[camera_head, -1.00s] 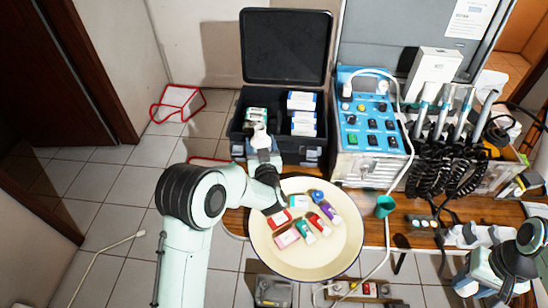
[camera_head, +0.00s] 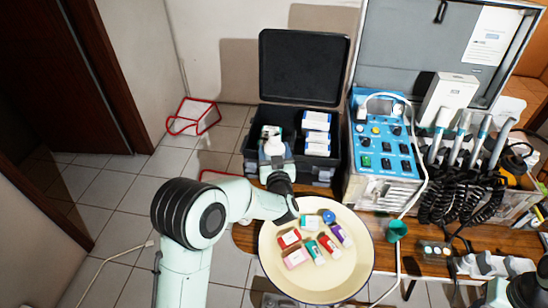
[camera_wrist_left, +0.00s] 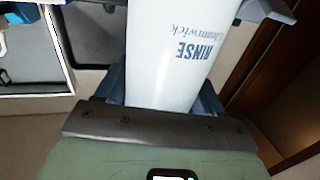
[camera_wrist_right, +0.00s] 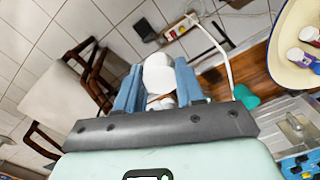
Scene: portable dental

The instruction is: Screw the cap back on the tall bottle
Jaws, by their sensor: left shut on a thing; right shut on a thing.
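The tall white bottle (camera_wrist_left: 170,60), lettered "RINSE", fills the middle of the left wrist view between the fingers of my left gripper, which is shut on it. In the head view my left gripper (camera_head: 278,164) is in front of the black case, and the bottle's white top (camera_head: 273,146) shows above it. In the right wrist view my right gripper (camera_wrist_right: 158,90) is shut on a small rounded white piece (camera_wrist_right: 158,74), seemingly the cap. The two grippers are well apart. The bottle's mouth is not clear.
The open black case (camera_head: 250,148) stands behind the gripper. A blue dental unit (camera_head: 378,150) with hoses and a green cup (camera_head: 397,230) are to the right.

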